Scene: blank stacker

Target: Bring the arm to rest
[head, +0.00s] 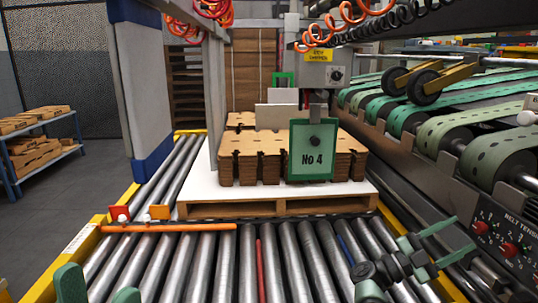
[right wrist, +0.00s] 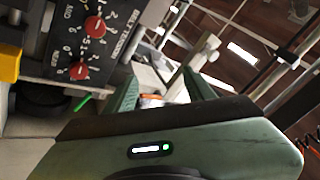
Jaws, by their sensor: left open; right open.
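My left gripper (head: 98,289) shows only as two green fingertips at the bottom left of the head view, apart from each other and open, with nothing between them. My right gripper (head: 447,242) is at the lower right of the head view, over the right end of the rollers and beside the machine's control panel. Its two green fingers point right and are open and empty. In the right wrist view the same gripper (right wrist: 162,90) shows its fingers spread with no object held between them.
A roller conveyor (head: 200,265) fills the front. A pallet (head: 280,206) bears stacked cardboard blanks (head: 260,147) and a green "No 4" sign (head: 312,165). An orange bar (head: 168,228) lies across the rollers at left. A control panel (head: 505,230) with red knobs stands close at right.

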